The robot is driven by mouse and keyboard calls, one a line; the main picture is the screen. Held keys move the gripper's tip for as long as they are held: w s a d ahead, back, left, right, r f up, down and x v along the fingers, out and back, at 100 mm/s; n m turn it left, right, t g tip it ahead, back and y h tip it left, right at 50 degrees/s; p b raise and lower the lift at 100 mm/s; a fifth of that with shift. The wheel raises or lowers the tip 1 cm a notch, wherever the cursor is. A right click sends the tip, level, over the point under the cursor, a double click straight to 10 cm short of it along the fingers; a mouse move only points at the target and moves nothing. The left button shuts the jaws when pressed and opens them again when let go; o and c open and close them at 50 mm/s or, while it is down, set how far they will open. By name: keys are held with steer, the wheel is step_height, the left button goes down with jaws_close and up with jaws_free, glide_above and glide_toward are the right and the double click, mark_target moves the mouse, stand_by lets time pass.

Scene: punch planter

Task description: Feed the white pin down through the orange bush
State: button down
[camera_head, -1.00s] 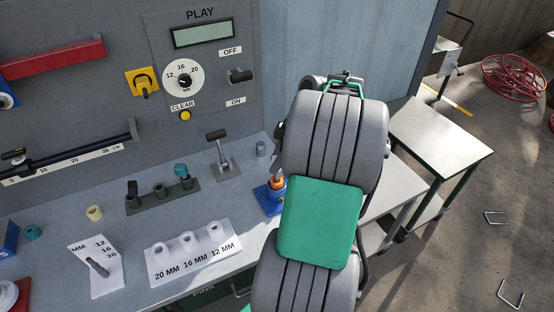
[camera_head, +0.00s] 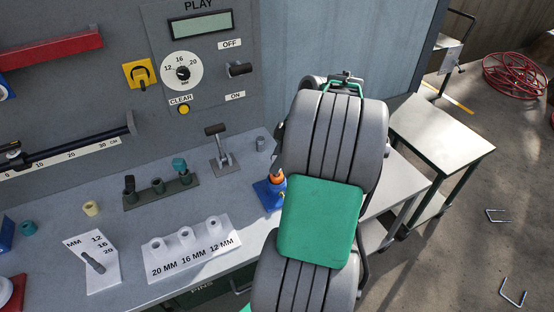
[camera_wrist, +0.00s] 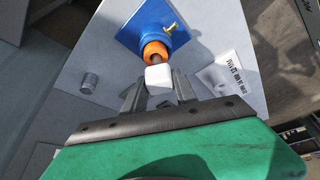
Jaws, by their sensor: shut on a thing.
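The orange bush (camera_wrist: 155,51) sits on a blue base (camera_wrist: 150,24) on the bench, with a small brass fitting at its side. The bush (camera_head: 277,178) and blue base (camera_head: 268,195) also show in the head view, partly hidden by my arm. My gripper (camera_wrist: 159,83) is shut on the white pin (camera_wrist: 158,77), whose pale end shows between the fingers. The pin is at the bush's mouth in the wrist view. A dark part shows between them; I cannot tell how far the pin is inside. The pin is hidden in the head view.
A grey knurled cylinder (camera_wrist: 89,82) stands beside the blue base. A lever (camera_head: 221,150), a rack of dark plugs (camera_head: 160,190) and a white block with size labels (camera_head: 190,248) are on the bench. A side table (camera_head: 440,137) stands clear at right.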

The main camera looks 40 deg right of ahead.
steer(key=shift+f+b, duration=1.3)
steer(key=shift+f, duration=0.25)
steer(key=c, duration=0.9)
jaws_free()
steer(key=shift+r, duration=0.15)
steer(key=p+v, duration=0.1)
steer(key=v, duration=0.6)
steer(key=shift+s+d+r, duration=0.1)
steer(key=shift+r, duration=0.2)
